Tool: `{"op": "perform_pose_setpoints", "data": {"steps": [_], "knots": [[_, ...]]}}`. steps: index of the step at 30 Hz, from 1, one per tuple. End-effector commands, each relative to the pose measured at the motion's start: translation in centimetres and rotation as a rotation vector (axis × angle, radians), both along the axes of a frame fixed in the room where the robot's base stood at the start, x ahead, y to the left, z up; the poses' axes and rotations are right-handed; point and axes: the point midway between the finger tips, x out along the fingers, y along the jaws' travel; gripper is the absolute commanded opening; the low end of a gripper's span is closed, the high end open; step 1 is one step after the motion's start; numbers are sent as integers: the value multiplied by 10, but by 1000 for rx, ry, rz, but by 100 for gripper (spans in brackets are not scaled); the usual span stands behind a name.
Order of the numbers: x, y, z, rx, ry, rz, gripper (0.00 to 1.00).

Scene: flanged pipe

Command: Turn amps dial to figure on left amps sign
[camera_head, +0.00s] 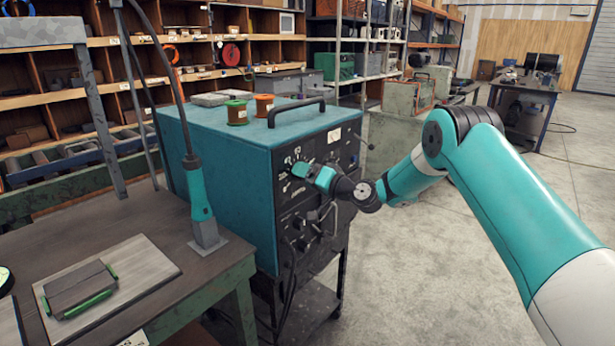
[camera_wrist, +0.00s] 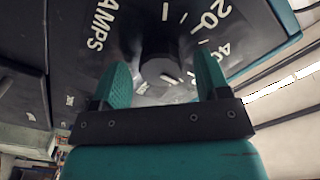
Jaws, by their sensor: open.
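The amps dial (camera_wrist: 160,72) is a dark round knob on the black front panel (camera_wrist: 262,30) in the wrist view. White letters AMPS stand left of it, and figures 20 and 40 with tick marks stand right. My gripper (camera_wrist: 163,62) is open, with one teal finger on each side of the knob; I cannot tell whether they touch it. In the head view my gripper (camera_head: 303,170) is at the upper left of the teal welding machine's (camera_head: 222,165) panel and hides the dial. A small white label (camera_head: 334,135) is on the panel, too small to read.
Two spools, green (camera_head: 236,112) and orange (camera_head: 264,106), and a black handle (camera_head: 296,111) are on the machine's top. A workbench (camera_head: 140,225) with a torch (camera_head: 197,190) stands at left. Lower knobs and cables are below my gripper.

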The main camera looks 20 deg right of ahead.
Motion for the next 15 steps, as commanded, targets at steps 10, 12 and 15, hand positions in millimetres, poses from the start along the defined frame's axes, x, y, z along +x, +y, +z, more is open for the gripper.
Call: {"op": "perform_pose_setpoints", "data": {"steps": [10, 12, 15], "knots": [[-27, -22, -3, 1, 2, -4, 69], [-42, -33, -4, 1, 2, -4, 69], [-63, -49, -4, 2, 3, -6, 69]]}}
